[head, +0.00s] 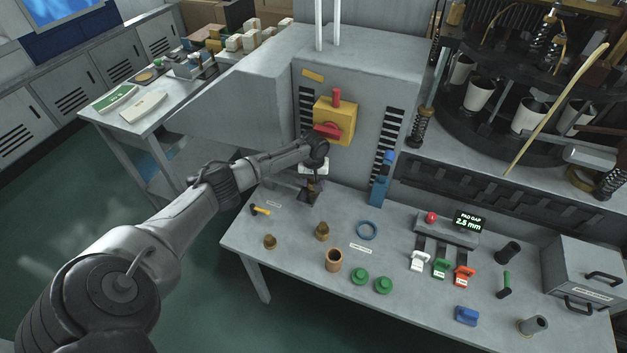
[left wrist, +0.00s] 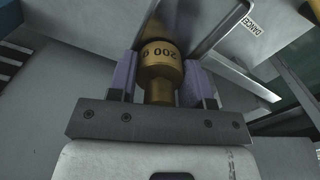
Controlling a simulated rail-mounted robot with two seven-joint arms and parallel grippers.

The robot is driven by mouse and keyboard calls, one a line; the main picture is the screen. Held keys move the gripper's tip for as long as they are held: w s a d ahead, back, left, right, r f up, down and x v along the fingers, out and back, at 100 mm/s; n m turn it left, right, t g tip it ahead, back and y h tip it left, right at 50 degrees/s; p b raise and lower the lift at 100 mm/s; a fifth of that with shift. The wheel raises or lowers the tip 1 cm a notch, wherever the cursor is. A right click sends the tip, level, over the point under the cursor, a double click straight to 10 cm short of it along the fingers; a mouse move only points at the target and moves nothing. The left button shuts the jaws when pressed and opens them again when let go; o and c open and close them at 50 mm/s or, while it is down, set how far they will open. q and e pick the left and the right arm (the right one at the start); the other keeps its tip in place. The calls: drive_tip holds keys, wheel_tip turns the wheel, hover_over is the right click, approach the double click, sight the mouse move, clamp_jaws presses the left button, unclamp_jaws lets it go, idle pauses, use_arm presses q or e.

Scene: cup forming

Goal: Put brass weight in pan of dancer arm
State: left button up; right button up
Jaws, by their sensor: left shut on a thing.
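My left gripper (head: 311,190) is above the back left part of the bench, in front of the grey machine housing. It is shut on a brass weight marked 200 g, which shows between the two purple-grey fingers in the left wrist view (left wrist: 161,62). A label reading "DANCER" (left wrist: 252,25) is to the right of the weight there, beside a light metal edge. I cannot make out the pan of the dancer arm for sure in either view. My right gripper is not in view.
Two more brass weights (head: 270,241) (head: 322,231) stand on the bench (head: 400,262). A yellow switch box (head: 337,112) is on the housing behind.

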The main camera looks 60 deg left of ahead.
use_arm(q)
drive_tip(key=shift+f, duration=0.3)
idle(0.6)
drive_tip(key=o, duration=1.6)
drive_tip(key=shift+c, duration=0.2)
drive_tip(key=shift+r, duration=0.1)
wheel_tip(320, 180, up, 2)
drive_tip(key=shift+r+p, duration=0.1)
drive_tip(key=shift+p, duration=1.15)
wheel_tip(320, 180, up, 2)
drive_tip(key=p, duration=0.2)
drive_tip(key=shift+r+p, duration=0.2)
drive_tip(key=shift+p, duration=0.2)
drive_tip(key=shift+r+p, duration=1.65)
drive_tip(key=shift+p, duration=0.2)
